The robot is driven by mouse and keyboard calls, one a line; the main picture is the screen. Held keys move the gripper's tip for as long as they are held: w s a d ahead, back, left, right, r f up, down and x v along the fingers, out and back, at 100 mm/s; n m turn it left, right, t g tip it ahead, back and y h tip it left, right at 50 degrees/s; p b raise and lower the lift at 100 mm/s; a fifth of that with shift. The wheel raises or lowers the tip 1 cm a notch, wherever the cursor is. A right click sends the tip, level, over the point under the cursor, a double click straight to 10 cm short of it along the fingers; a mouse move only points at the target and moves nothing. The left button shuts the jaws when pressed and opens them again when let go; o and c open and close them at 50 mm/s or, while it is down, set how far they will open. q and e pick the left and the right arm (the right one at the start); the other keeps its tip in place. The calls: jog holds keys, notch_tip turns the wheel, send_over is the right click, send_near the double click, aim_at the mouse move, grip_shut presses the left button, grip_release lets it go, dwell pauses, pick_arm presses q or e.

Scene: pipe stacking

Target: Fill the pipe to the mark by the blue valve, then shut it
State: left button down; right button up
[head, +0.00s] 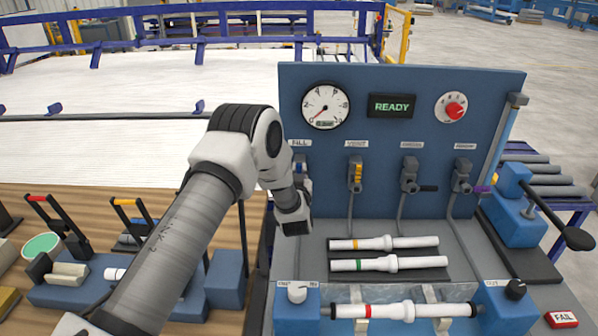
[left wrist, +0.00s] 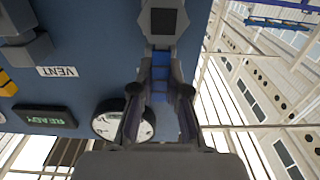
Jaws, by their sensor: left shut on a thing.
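My left gripper (left wrist: 160,100) is shut on the blue valve handle (left wrist: 160,72), which lies between its fingers in the left wrist view. In the head view the handle is hidden by my left wrist, at the FILL label (head: 300,143) on the blue panel (head: 400,75). A white pipe with a red band (head: 395,311) lies level in the fixture at the front. The round gauge (head: 325,106) has its red needle pointing to the lower left. The display (head: 391,105) reads READY. My right gripper is not in view.
Valves with yellow (head: 356,172), black (head: 428,188) and purple (head: 483,189) handles stand right of the FILL valve. Two white pipes, banded orange (head: 384,243) and green (head: 388,264), lie on the bench below. A red knob (head: 454,108) is at upper right.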

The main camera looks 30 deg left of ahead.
pick_arm(q)
jog(key=shift+w+d, duration=0.1)
jog(key=w+d+f+m+b, duration=0.1)
jog(key=d+f+m+b, duration=0.1)
jog(key=m, duration=0.7)
jog(key=w+d+f+m+b, duration=0.1)
jog(key=d+f+m+b, duration=0.1)
jog(key=m, duration=0.7)
jog(key=shift+w+d+f+b, duration=0.25)
jog(key=shift+w+f+b, duration=0.2)
jog(key=shift+f, duration=0.3)
jog(key=c, duration=1.1)
grip_release()
jog(key=shift+c, duration=0.2)
jog(key=shift+a+f, duration=0.1)
